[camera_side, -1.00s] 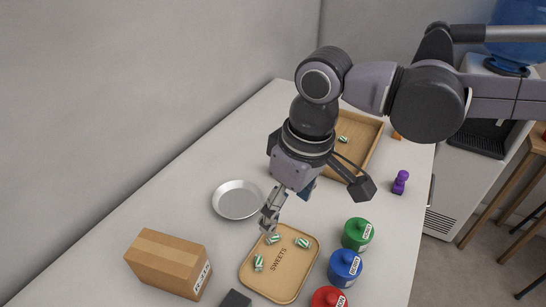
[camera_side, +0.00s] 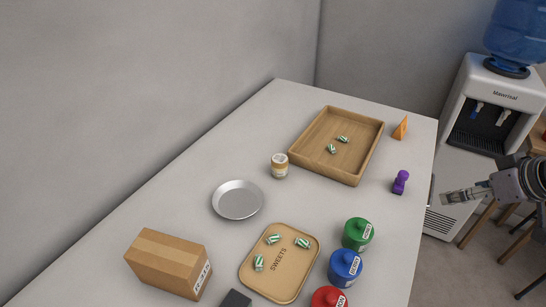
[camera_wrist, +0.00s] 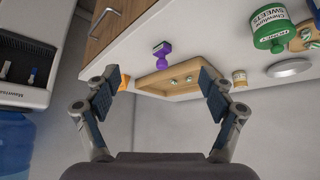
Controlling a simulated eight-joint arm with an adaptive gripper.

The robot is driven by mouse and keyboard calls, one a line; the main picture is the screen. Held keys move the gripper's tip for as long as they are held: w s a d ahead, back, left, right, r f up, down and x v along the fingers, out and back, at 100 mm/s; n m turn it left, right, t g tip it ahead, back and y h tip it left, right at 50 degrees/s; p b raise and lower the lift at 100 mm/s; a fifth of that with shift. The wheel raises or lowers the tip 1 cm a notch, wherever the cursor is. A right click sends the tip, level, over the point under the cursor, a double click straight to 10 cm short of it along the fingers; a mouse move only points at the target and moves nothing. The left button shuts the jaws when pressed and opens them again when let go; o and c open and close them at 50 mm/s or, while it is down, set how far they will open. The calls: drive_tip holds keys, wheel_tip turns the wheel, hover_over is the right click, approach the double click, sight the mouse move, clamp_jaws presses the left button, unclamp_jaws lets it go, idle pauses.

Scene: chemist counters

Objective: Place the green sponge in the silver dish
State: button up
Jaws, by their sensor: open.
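The silver dish (camera_side: 237,200) is a shallow round pan on the counter, left of the middle in the side view, and looks empty. It also shows at the right of the wrist view (camera_wrist: 289,68). I see no green sponge in either view. My gripper (camera_side: 453,197) is off the counter's right edge in the side view, far from the dish. In the wrist view its two fingers (camera_wrist: 160,92) are spread wide with nothing between them.
Sweets lie on the small tray (camera_side: 280,283) and in the wooden tray (camera_side: 355,171). A cardboard box (camera_side: 168,264), a small jar (camera_side: 279,166), green (camera_side: 357,234), blue (camera_side: 345,268) and red (camera_side: 329,298) canisters, a purple stamp (camera_side: 400,182) and an orange wedge (camera_side: 401,128) stand on the counter.

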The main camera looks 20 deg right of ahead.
idle(0.4)
drive_tip(key=w+a+r+n+g+y, duration=0.1)
drive_tip(key=w+a+r, duration=0.15)
drive_tip(key=a, duration=0.35)
drive_tip(key=w+a+r+n+g+y, duration=0.1)
drive_tip(key=w+a+r+n, duration=0.15)
drive_tip(key=a, duration=0.35)
drive_tip(key=n+g+h, duration=0.2)
drive_tip(key=n+g, duration=0.3)
drive_tip(key=n, duration=0.1)
hover_over(227, 304)
drive_tip(key=shift+m, duration=0.25)
drive_tip(key=f, duration=0.9)
drive_tip(key=shift+s+a+f, duration=0.1)
drive_tip(key=shift+s+f, duration=0.1)
drive_tip(key=shift+f, duration=0.15)
drive_tip(key=shift+w+f, duration=0.15)
drive_tip(key=shift+f, duration=1.5)
drive_tip(key=shift+w+f, duration=0.1)
drive_tip(key=shift+f, duration=1.5)
